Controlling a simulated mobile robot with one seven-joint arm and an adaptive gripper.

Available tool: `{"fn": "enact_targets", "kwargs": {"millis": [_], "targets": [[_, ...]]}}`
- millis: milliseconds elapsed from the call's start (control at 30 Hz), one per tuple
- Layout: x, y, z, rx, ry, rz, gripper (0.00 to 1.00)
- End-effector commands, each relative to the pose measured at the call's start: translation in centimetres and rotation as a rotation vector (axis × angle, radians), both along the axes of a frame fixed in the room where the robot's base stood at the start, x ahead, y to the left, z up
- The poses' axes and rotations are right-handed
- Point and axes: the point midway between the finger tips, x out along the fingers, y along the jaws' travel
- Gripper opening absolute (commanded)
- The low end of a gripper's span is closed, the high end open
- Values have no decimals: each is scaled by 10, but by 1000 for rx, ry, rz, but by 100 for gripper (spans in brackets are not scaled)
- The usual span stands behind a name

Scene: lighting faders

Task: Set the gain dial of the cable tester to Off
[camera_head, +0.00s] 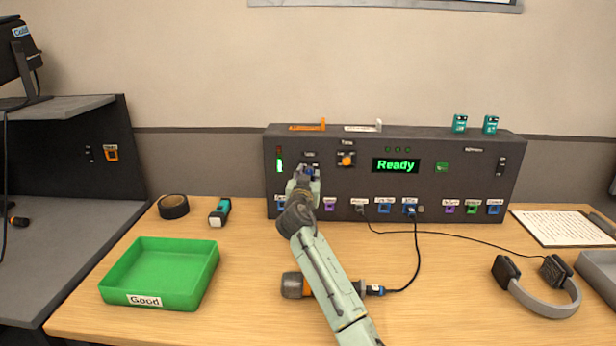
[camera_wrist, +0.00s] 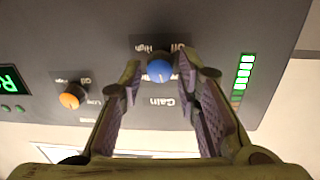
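The cable tester (camera_head: 345,195) is a dark box at the back of the table, with a lit green "Ready" display. Its gain dial (camera_wrist: 160,71) is a blue knob labelled "Gain" in the wrist view, where the lettering is upside down. "Off" and "High" labels show beside the knob; I cannot tell its exact setting. My gripper (camera_wrist: 158,72) has its fingertips on either side of the knob, with small gaps visible, so it looks open around it. In the head view my gripper (camera_head: 303,174) is at the panel's left part and mostly hides the dial.
An orange dial (camera_head: 346,160) sits right of the gain dial, and a lit level bar (camera_head: 280,162) left of it. Sockets line the panel's lower edge. A green tray (camera_head: 120,288), a cylindrical tool (camera_head: 292,285), a cable and headphones (camera_head: 545,300) are on the table.

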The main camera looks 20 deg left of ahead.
Motion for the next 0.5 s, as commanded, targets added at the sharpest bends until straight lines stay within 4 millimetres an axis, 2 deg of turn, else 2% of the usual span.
{"fn": "enact_targets", "kwargs": {"millis": [67, 400, 500], "targets": [[0, 0, 0, 0, 0, 0, 23], [0, 0, 0, 0, 0, 0, 0], [0, 0, 0, 0, 0, 0, 0]]}}
